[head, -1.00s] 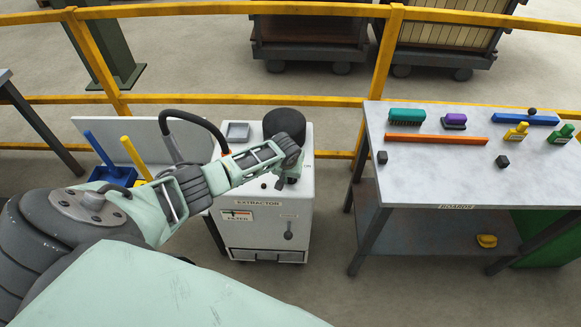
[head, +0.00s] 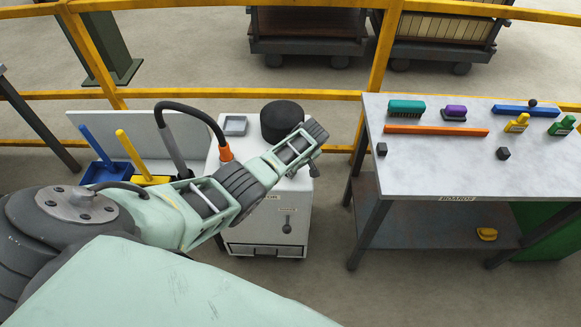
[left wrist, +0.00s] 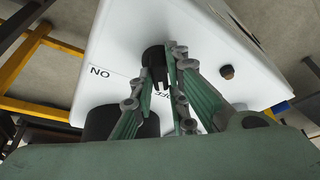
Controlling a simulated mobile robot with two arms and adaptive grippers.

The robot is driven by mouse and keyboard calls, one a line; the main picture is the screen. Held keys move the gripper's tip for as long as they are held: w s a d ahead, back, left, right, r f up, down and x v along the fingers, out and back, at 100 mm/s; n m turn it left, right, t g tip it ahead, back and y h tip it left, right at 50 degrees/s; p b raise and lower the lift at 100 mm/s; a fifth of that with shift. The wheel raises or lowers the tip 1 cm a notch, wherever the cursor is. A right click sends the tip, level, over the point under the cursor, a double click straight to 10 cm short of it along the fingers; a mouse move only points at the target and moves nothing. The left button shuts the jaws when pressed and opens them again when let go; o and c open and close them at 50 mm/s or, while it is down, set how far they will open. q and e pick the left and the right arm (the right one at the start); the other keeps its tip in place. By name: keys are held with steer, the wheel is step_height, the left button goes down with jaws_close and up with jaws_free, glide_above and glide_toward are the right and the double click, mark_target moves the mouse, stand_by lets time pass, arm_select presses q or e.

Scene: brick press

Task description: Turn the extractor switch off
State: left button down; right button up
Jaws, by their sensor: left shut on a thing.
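The extractor (head: 262,232) is a white cabinet in the middle of the head view; my left arm covers part of its top and front label. In the left wrist view its switch is a black knob (left wrist: 153,62) on the white panel, with an ON label beside it and an OFF label partly hidden behind the fingers. My left gripper (left wrist: 157,78) is shut on the knob, with fingers on both sides of it. In the head view my left gripper (head: 314,171) is at the cabinet's right edge, and the knob is hidden. My right gripper is not in view.
A hose (head: 187,106) arches behind the arm. A table (head: 430,165) with brushes and bottles stands to the right, across a gap.

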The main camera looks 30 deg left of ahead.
arm_select(q)
steer(key=shift+n, duration=0.5)
steer(key=shift+w+b, duration=0.1)
steer(key=shift+b, duration=0.2)
steer(key=c, duration=1.7)
jaws_free()
steer(key=v, duration=1.2)
steer(key=shift+w+d, duration=0.1)
steer(key=shift+w, duration=0.05)
